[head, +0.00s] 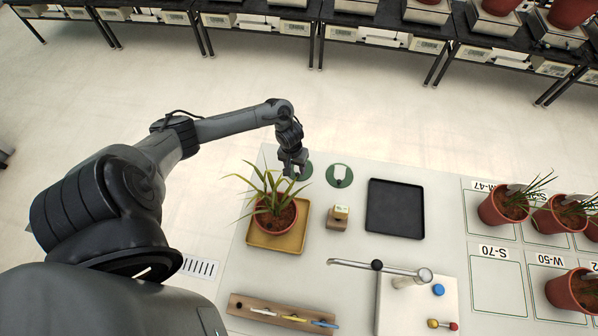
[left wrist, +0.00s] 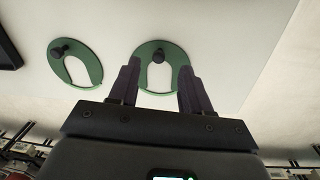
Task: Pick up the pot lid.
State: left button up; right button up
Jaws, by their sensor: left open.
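Two flat green pot lids, each with a slot and a dark knob, lie on the pale tabletop. One lid (head: 307,172) is partly hidden under my left gripper (head: 293,170) in the head view. In the left wrist view this lid (left wrist: 172,50) shows between the two fingers of my left gripper (left wrist: 159,76), with its knob in line with the gap. The fingers are open and hold nothing; whether they touch the lid I cannot tell. The other lid (head: 347,181) lies to its right, and shows left in the left wrist view (left wrist: 92,58). My right gripper is not seen.
A potted plant (head: 276,222) stands on a tan tray (head: 262,240) close below my left gripper, its leaves reaching up towards it. A small wooden block (head: 337,223) and a black tray (head: 396,208) lie to the right. Several more pots stand at far right.

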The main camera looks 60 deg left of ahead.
aim_at(297, 174)
pick_arm(q)
jog(key=f, duration=0.1)
jog(key=f+b, duration=0.1)
jog(key=f, duration=0.3)
jog(key=shift+w+b, duration=0.35)
jog(key=shift+c, duration=0.5)
grip_shut()
